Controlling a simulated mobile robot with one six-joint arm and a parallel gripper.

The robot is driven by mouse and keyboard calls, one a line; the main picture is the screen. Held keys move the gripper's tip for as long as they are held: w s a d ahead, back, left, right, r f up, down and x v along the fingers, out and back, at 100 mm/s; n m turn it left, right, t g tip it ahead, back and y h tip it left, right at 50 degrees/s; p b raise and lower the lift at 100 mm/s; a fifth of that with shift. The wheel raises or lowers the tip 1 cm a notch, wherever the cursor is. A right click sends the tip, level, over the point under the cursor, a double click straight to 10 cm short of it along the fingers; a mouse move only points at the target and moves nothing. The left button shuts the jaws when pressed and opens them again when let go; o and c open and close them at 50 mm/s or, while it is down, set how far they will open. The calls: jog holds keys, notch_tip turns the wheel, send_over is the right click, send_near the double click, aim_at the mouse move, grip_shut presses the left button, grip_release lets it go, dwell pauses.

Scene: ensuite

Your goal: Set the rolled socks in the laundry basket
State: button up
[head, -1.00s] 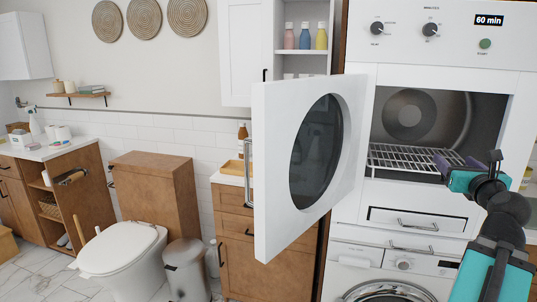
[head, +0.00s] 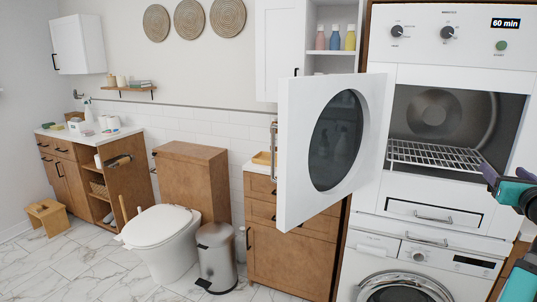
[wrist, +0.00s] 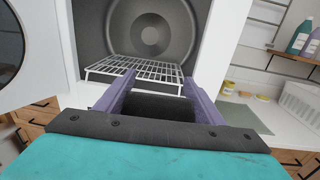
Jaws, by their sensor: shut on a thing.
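My gripper (wrist: 160,100) has purple fingers closed on a dark charcoal thing (wrist: 157,107), which looks like the rolled socks. Its lower part is hidden by the gripper body. In the wrist view the gripper faces the open dryer, with the held thing in front of the wire rack. In the head view my gripper (head: 488,175) shows only partly at the right edge, and what it holds cannot be made out there. A white slatted basket (wrist: 300,108) stands on the counter at the right of the wrist view; I cannot tell whether it is the laundry basket.
The dryer's round-windowed door (head: 330,150) stands open, left of the wire rack (head: 435,155). A washing machine (head: 405,275) is below. A toilet (head: 160,230), bin (head: 216,255) and wooden stool (head: 49,215) stand further left. Marble floor (head: 90,270) is clear at front left.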

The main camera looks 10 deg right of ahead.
jog(key=shift+s, duration=0.25)
jog(key=shift+a+r, duration=0.1)
jog(key=shift+r, duration=0.05)
jog(key=w+a+f+n+t+y, duration=0.1)
jog(key=w+a+f+n+y, duration=0.1)
jog(key=w+a+f, duration=0.5)
jog(key=w+a+f+n+t+y, duration=0.1)
jog(key=w+a+f+y, duration=0.2)
jog(key=w+f, duration=0.5)
jog(key=w+a+f+n+t+y, duration=0.1)
jog(key=w+a+f+n+y, duration=0.15)
jog(key=w+a+f, duration=0.35)
jog(key=w+a+f+n+y, duration=0.1)
jog(key=w+a+f+y, duration=0.25)
jog(key=a, duration=0.45)
jog(key=w+a+f+n+g+y, duration=0.1)
jog(key=a+f+n+y, duration=0.2)
jog(key=a, duration=0.4)
jog(key=w+a+f+n+g+y+p, duration=0.1)
jog(key=a+f+y, duration=0.2)
jog(key=a+f, duration=0.35)
jog(key=w+a+f+n+g+y, duration=0.1)
jog(key=a+f+n+y, duration=0.1)
jog(key=a, duration=0.7)
jog(key=s+a+r+n+g+y, duration=0.1)
jog(key=s+a+n+g+y, duration=0.3)
jog(key=a, duration=0.5)
jog(key=shift+s+n+y, duration=0.35)
jog(key=shift+n+y, duration=0.1)
jog(key=shift+y, duration=0.25)
